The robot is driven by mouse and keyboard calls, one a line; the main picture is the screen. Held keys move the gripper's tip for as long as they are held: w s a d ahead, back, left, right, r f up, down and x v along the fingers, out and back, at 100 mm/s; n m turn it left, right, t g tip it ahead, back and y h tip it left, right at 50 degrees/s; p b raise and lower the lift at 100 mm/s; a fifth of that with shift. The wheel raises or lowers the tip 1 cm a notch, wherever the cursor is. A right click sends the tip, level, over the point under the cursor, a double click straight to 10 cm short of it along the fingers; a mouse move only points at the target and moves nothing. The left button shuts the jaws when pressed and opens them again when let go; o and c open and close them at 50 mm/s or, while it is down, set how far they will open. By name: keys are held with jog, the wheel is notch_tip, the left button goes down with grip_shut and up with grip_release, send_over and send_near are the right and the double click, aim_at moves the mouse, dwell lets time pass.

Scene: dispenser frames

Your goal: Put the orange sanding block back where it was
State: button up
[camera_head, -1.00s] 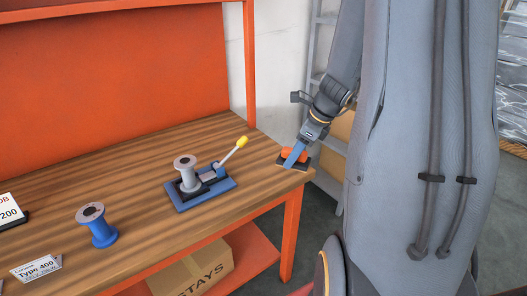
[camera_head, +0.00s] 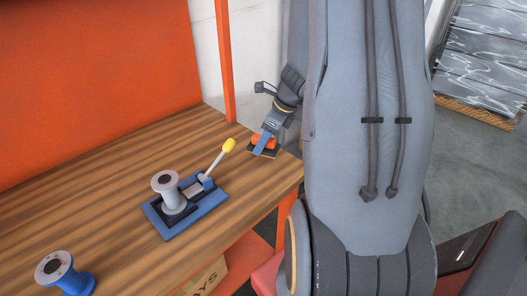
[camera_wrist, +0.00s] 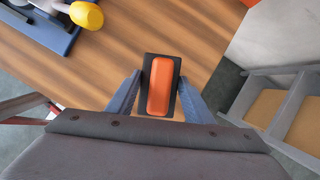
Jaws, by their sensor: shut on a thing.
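The orange sanding block (camera_wrist: 160,86) has an orange grip on a dark flat base. It sits between the two blue fingers of my gripper (camera_wrist: 158,98) in the wrist view, and the fingers are shut on it. In the head view my gripper (camera_head: 262,144) holds the sanding block (camera_head: 266,142) over the right end of the wooden workbench (camera_head: 110,185), close to its corner. I cannot tell whether the block's base touches the bench top.
A blue-based dispenser (camera_head: 185,208) with a grey spool and a yellow-knobbed lever stands left of the gripper; its knob (camera_wrist: 86,15) shows in the wrist view. An orange post (camera_head: 225,60) rises behind. The bench between is clear.

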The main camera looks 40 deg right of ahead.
aim_at(264, 150)
jog(key=shift+f, duration=2.05)
jog(key=shift+f+b, duration=0.15)
jog(key=shift+b, duration=0.15)
jog(key=o, duration=1)
jog(key=shift+d+r, duration=0.1)
jog(key=shift+r, duration=0.3)
jog(key=v, duration=1.1)
jog(key=shift+s+d+r, duration=0.1)
jog(key=shift+s+r, duration=0.05)
jog(key=shift+r, duration=0.1)
